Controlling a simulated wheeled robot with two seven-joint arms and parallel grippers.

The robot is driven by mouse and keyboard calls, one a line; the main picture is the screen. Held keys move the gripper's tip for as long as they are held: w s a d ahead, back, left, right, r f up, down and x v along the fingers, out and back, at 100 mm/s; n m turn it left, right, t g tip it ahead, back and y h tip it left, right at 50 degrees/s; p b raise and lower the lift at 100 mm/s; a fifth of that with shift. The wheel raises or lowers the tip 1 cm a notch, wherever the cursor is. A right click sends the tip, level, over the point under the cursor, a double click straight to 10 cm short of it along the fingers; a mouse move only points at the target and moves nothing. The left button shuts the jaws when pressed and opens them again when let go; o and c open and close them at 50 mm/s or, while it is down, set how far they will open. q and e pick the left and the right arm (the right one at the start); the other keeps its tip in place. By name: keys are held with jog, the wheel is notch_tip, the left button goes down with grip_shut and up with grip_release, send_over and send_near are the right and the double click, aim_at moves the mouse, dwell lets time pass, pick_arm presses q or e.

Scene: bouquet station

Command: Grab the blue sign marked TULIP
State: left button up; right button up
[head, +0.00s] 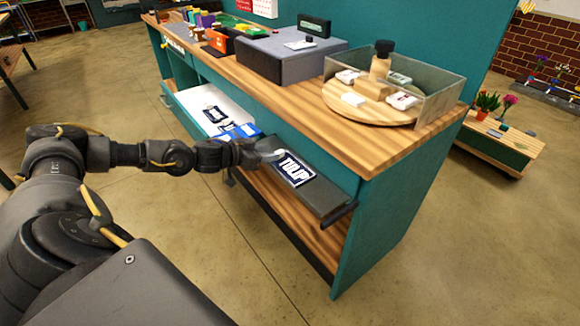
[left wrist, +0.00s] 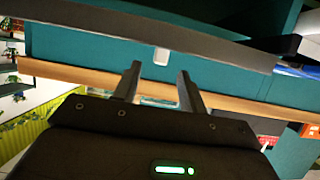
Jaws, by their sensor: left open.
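The dark blue sign with white letters reading TULIP (head: 294,169) lies on a dark grey pulled-out shelf (head: 333,196) at the front of the workbench in the head view. My left gripper (head: 273,156) is at the sign's left end, open. I cannot tell from the head view whether it touches the sign. In the left wrist view, the two fingers (left wrist: 157,88) stand apart with nothing between them, and the sign is not recognisable there. My right gripper is not in view.
A white open drawer (head: 190,101) left of the gripper holds other signs, one blue (head: 240,131). The wooden bench top (head: 300,92) overhangs the shelf. It carries a grey box (head: 277,57) and a clear-sided tray (head: 441,96). Open floor lies in front.

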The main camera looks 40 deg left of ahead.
aim_at(278, 152)
pick_arm(q)
jog(key=shift+p+x, duration=0.5)
jog(key=shift+x, duration=2.15)
grip_shut()
